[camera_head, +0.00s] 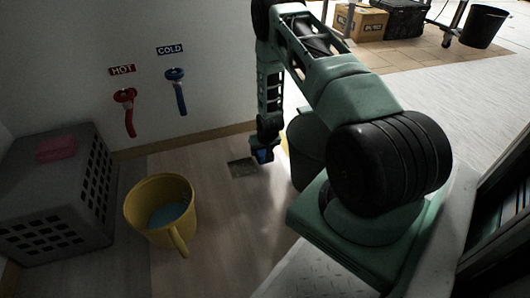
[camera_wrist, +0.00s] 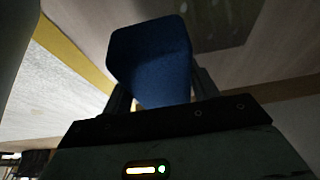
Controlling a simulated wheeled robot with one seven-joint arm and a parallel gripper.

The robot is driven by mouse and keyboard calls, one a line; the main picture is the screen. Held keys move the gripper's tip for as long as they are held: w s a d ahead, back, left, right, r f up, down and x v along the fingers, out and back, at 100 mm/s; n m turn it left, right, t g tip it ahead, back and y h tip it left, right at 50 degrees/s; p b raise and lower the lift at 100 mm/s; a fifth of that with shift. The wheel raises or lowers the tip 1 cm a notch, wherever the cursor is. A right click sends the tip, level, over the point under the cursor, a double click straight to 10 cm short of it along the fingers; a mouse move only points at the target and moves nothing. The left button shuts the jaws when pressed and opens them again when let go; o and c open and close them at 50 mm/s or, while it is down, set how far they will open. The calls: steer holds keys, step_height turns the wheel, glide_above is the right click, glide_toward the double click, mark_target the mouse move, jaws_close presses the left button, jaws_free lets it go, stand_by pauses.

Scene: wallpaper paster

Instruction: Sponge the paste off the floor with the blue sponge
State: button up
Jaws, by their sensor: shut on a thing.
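My gripper (camera_head: 264,143) points down near the floor by the wall and is shut on the blue sponge (camera_head: 262,155). In the wrist view the blue sponge (camera_wrist: 150,60) sticks out between the fingers, which are mostly hidden behind it. A pale, whitish patch (camera_head: 265,170), which may be paste or light, lies on the floor (camera_head: 215,220) just below the sponge. A dark square (camera_head: 242,168) lies in the floor left of the sponge. I cannot tell whether the sponge touches the floor.
A yellow bucket (camera_head: 140,207) with bluish liquid stands on the left. A grey crate (camera_head: 40,220) with a pink item (camera_head: 56,148) on top is farther left. Red (camera_head: 125,98) and blue (camera_head: 176,76) taps are on the wall. A dark bin (camera_head: 305,150) is partly hidden behind my arm.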

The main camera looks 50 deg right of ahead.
step_height(320, 180, up, 4)
steer(key=shift+f+p, duration=0.1)
steer(key=shift+p, duration=0.95)
steer(key=o, duration=0.4)
steer(key=c, duration=0.3)
